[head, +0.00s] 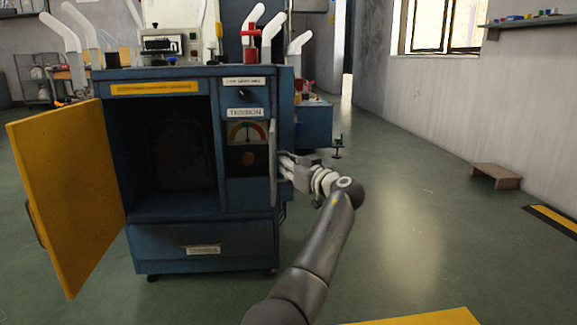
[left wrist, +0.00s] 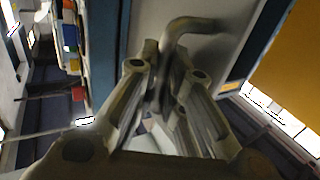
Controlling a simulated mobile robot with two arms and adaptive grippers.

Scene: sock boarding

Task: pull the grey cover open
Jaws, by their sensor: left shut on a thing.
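The grey cover (head: 273,150) stands swung out from the front of the blue cabinet, at the right of the TENSION panel, and shows almost edge-on. The dial (head: 247,132) behind it is exposed. My left gripper (head: 284,168) is at the cover's right side, shut on its bent grey handle. In the left wrist view the handle (left wrist: 184,25) runs down between the fingers of the gripper (left wrist: 166,75), with the pale face of the cover (left wrist: 215,55) behind it. My right gripper is in neither view.
The blue cabinet (head: 165,238) has a yellow door (head: 70,190) standing wide open at left, with a dark empty-looking bay. Pale upright boards and a red valve-like part (head: 251,32) stand on top. A low brown step (head: 495,177) sits by the right wall.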

